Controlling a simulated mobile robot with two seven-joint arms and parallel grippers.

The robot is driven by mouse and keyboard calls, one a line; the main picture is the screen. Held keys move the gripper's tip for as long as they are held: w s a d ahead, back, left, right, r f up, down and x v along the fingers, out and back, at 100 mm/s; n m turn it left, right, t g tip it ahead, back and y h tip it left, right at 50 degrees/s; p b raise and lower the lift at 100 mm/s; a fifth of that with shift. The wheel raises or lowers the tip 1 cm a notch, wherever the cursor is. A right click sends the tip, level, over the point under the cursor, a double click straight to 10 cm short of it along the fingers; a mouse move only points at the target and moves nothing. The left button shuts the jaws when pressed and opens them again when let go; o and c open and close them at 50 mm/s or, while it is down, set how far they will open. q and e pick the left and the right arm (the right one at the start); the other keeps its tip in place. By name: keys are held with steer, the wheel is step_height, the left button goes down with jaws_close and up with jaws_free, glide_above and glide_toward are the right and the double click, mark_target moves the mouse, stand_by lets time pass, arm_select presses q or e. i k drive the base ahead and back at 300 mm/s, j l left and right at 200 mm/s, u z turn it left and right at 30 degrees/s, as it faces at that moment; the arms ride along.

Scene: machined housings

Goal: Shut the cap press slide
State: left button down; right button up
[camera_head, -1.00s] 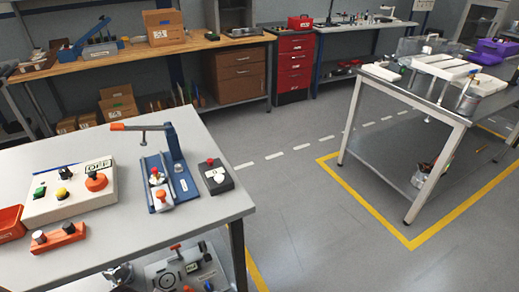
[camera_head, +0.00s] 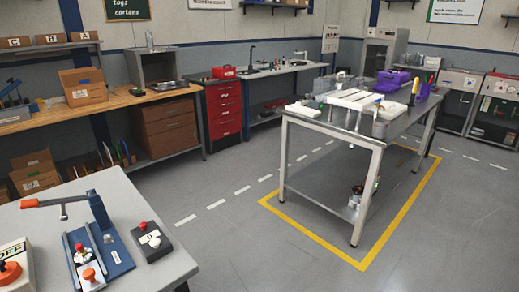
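The blue cap press (camera_head: 101,212) stands on the light grey table at the lower left. Its lever with an orange handle (camera_head: 42,202) points left from the top of the column. On the blue base, between rails, sit a white and brass piece with a red knob (camera_head: 82,249) and, in front of it, a carriage with an orange knob (camera_head: 89,274). The near end of the base is close to the bottom edge of the picture. I cannot tell how far the slide stands from its shut position. Neither gripper is in view.
The light grey table (camera_head: 178,262) also bears a dark box with a red button (camera_head: 151,240) and a control box (camera_head: 14,262), cut off at the left edge. Clear floor lies right of it, before a steel table (camera_head: 335,133) ringed by yellow tape. Benches line the back wall.

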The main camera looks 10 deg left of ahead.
mark_target(92, 278)
steer(key=u, duration=1.45)
